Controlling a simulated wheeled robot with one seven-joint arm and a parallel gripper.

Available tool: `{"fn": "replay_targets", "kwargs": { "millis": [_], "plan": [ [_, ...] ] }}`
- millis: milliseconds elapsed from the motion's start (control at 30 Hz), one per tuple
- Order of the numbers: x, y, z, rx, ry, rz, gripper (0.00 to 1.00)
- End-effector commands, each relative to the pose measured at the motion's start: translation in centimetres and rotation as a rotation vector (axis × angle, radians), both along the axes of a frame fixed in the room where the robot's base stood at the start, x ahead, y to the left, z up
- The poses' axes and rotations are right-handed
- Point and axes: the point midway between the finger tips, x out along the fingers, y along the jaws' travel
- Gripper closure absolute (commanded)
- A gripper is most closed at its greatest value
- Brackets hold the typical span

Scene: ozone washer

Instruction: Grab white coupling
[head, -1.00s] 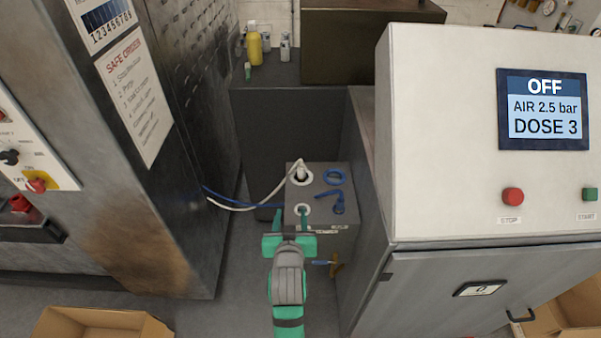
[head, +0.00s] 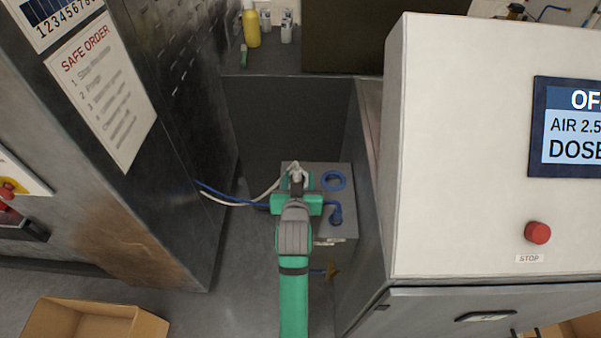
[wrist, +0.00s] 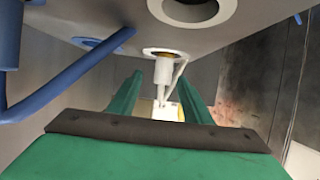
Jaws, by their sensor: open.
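The white coupling (head: 296,170) sits upright in the far port on top of a grey box (head: 318,170), with a white hose running off it to the left. In the wrist view the coupling (wrist: 163,72) shows between my two green fingers, with its port ring above it in the picture. My gripper (head: 297,182) is open, its fingers on either side of the coupling's line. No contact shows, and I cannot tell exactly how deep the coupling lies between the fingers. In the head view my gripper partly hides the coupling and the near port; an empty white-ringed port (wrist: 190,8) shows in the wrist view.
A blue coupling (head: 336,212) with a blue hose and an empty blue ring (head: 334,181) are close on the right. A white cabinet (head: 460,130) stands right, a steel machine (head: 180,130) left. A cardboard box (head: 95,325) is on the floor at front left.

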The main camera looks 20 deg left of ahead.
Motion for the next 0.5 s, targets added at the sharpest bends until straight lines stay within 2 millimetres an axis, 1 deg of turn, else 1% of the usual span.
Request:
{"fn": "replay_targets", "kwargs": {
  "millis": [100, 200, 367, 500],
  "plan": [
    [1.6, 0.6, -0.7, 0.000, 0.001, 0.002, 0.55],
    [2.4, 0.8, -1.0, 0.000, 0.001, 0.001, 0.55],
    [3.2, 0.9, -1.3, 0.001, 0.000, -0.001, 0.55],
    [4.9, 1.4, -1.7, 0.000, 0.000, -0.002, 0.55]
  ]
}}
